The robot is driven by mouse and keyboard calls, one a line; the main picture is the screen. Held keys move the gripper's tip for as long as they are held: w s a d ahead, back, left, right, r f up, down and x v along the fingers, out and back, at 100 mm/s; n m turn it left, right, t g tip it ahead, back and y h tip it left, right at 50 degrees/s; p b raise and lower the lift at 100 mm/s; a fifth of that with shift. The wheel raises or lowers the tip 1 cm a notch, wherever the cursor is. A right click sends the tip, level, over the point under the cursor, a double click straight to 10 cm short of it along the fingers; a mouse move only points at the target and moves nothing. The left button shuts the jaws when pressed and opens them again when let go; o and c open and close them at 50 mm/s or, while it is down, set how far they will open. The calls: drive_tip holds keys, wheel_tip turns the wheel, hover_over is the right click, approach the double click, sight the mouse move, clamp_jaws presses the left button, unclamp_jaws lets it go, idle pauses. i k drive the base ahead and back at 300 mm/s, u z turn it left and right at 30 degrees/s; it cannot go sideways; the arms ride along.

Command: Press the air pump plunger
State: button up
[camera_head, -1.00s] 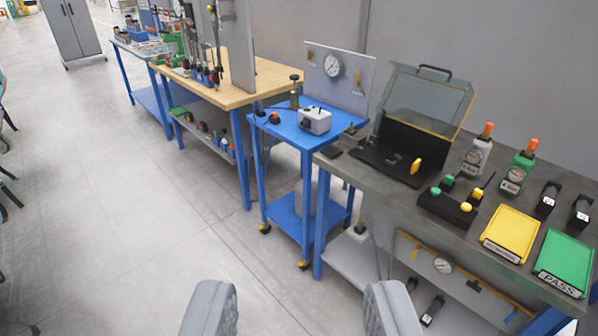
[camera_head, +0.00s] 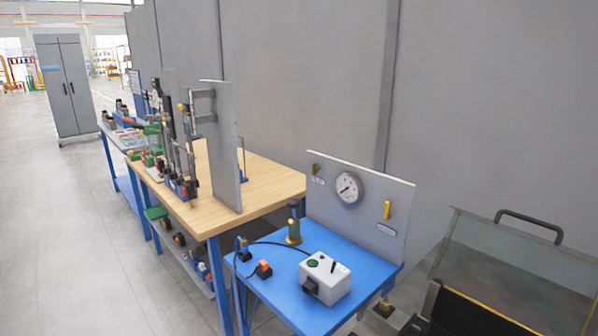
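A small upright pump-like device with a brass-coloured body (camera_head: 294,232) stands at the back left of the blue cart top (camera_head: 268,318). A dark knob on a short stem (camera_head: 293,206) tops it and looks like the plunger. A black hose runs from near it along the cart top. My gripper is outside the picture, so its fingers and their distance from the pump are hidden.
On the cart are a white box (camera_head: 325,280), an orange-and-black part (camera_head: 264,270) and a backboard with a gauge (camera_head: 348,189). A wood-topped bench (camera_head: 260,184) stands behind left. A clear-lidded case (camera_head: 510,262) is at right. The floor (camera_head: 70,240) at left is open.

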sight(293, 203)
drive_tip(key=u, duration=0.05)
drive_tip(key=i, duration=0.65)
drive_tip(key=u, duration=0.65)
drive_tip(key=i, duration=1.6)
drive_tip(key=z, duration=0.55)
